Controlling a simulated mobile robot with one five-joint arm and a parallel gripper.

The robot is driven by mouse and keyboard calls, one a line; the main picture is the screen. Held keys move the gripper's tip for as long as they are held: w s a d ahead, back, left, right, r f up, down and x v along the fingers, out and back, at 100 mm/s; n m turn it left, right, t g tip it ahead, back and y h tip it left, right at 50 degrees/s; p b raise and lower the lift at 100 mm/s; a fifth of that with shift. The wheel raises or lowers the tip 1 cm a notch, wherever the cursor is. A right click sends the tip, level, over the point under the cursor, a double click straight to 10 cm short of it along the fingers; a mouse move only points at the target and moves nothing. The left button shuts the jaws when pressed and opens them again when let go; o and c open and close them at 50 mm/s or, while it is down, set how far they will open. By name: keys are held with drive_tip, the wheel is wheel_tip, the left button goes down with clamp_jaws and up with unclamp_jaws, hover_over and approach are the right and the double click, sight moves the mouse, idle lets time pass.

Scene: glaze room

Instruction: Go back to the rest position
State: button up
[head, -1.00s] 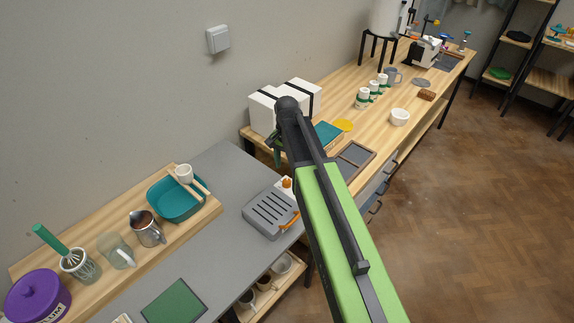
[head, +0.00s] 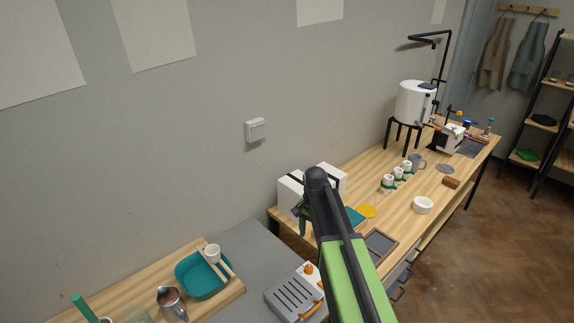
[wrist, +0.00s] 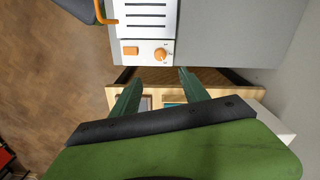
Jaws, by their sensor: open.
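My gripper (wrist: 158,88) shows in the wrist view with its two dark green fingers spread apart and nothing between them. Below it are the edge of the grey worktop and the wooden bench. In the head view my green arm reaches up from the bottom, and my gripper (head: 303,218) is mostly hidden behind the black wrist joint. It is over the near end of the wooden bench, in front of the white boxes.
A grey slotted device (head: 291,297) with an orange handle sits left of my arm. White boxes (head: 291,190), a white bowl (head: 422,205) and several small jars stand on the bench (head: 345,180).

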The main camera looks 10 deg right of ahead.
drive_tip(key=s+f+n+b, duration=0.3)
drive_tip(key=s+n, duration=0.1)
drive_tip(key=s, duration=0.3)
drive_tip(key=s+f+n+b, duration=0.3)
drive_tip(key=s+f+n, duration=0.1)
drive_tip(key=s, duration=0.3)
drive_tip(key=shift+s+b, duration=0.3)
drive_tip(key=shift+b, duration=0.1)
